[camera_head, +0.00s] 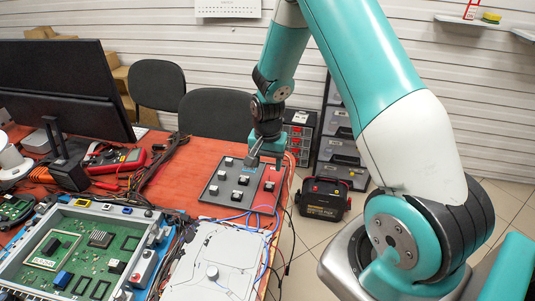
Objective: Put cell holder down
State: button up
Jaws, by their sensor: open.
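My gripper (265,163) is open and points down over the back right part of a dark grey panel (226,202) on the red table. Several small black-and-white blocks (238,195) sit on the panel, and a small red piece (269,186) is near its right edge, just below the gripper. I cannot tell which of these is the cell holder. Nothing is clearly seen between the fingers. At this size I cannot tell whether the fingertips touch the panel or a block.
A white plate (215,262) with blue wires lies in front of the panel. A circuit board in a frame (75,250) fills the front left. A monitor (70,85), a red multimeter (117,160) and cables crowd the left. A black-and-red case (324,198) stands on the floor to the right.

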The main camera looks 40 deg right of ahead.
jog(key=s+a+r+n+y, duration=0.1)
jog(key=s+a+r+n, duration=0.15)
jog(key=a+r, duration=0.4)
jog(key=s+a+r+n+y, duration=0.1)
jog(key=s+a+r+n, duration=0.1)
jog(key=a+r+n, duration=0.45)
jog(key=s+a+r+n+y, duration=0.1)
jog(key=s+a+r+n, duration=0.3)
jog(key=s, duration=0.5)
jog(key=s+a+r+n+y, duration=0.1)
jog(key=s+a+r+n, duration=0.3)
jog(key=s+r, duration=0.3)
jog(key=shift+s+a+n, duration=0.3)
jog(key=shift+s+a, duration=0.5)
jog(key=shift+s, duration=0.1)
